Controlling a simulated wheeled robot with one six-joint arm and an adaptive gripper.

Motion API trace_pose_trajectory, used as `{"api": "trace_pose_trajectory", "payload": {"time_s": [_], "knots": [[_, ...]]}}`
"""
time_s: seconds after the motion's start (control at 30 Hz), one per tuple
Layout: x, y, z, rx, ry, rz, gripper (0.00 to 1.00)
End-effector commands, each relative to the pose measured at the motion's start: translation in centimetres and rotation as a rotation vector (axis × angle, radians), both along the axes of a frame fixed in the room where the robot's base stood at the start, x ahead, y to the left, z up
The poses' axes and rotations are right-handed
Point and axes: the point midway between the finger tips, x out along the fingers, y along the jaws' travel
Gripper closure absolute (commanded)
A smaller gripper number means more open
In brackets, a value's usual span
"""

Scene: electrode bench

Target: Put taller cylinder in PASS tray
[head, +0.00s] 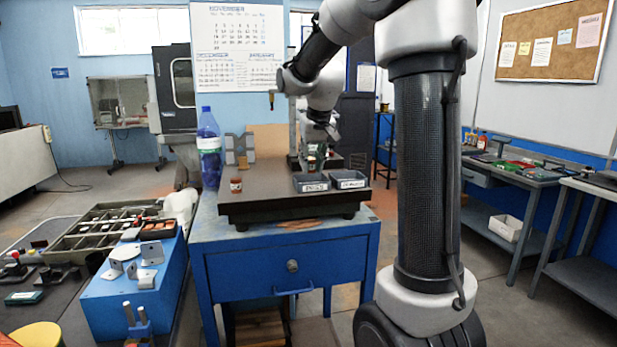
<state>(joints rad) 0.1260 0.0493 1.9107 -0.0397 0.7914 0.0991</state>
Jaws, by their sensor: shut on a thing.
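My gripper (312,158) points down over the dark raised bench top, just behind the left grey tray. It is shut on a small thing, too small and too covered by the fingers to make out. Two small grey trays with white front labels stand side by side at the top's right front: the left tray (311,189) and the right tray (348,185). The label writing is too small to read, so I cannot tell which is PASS. No cylinder shows clearly apart from the gripper.
The dark plate (270,208) rests on a blue bench (260,257). Grey blocks (240,148) stand behind. The plate's front middle is clear. My arm column hides the area at right.

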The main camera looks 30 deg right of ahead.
Motion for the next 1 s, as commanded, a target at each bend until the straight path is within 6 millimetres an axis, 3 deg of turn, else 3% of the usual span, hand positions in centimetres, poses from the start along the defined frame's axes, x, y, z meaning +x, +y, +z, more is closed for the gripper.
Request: {"api": "trace_pose_trajectory", "payload": {"time_s": [0.3,0.67,0.7,0.8,1.0], "knots": [[0.0,0.0,-3.9,-0.001,-0.002,0.001,1.0],[0.0,0.0,-4.3,-0.001,-0.001,0.001,1.0],[0.0,0.0,-4.4,0.0,0.0,0.001,0.73],[0.0,0.0,-4.4,-0.001,-0.001,0.001,0.54],[0.0,0.0,-4.4,-0.001,-0.001,0.001,0.52]]}}
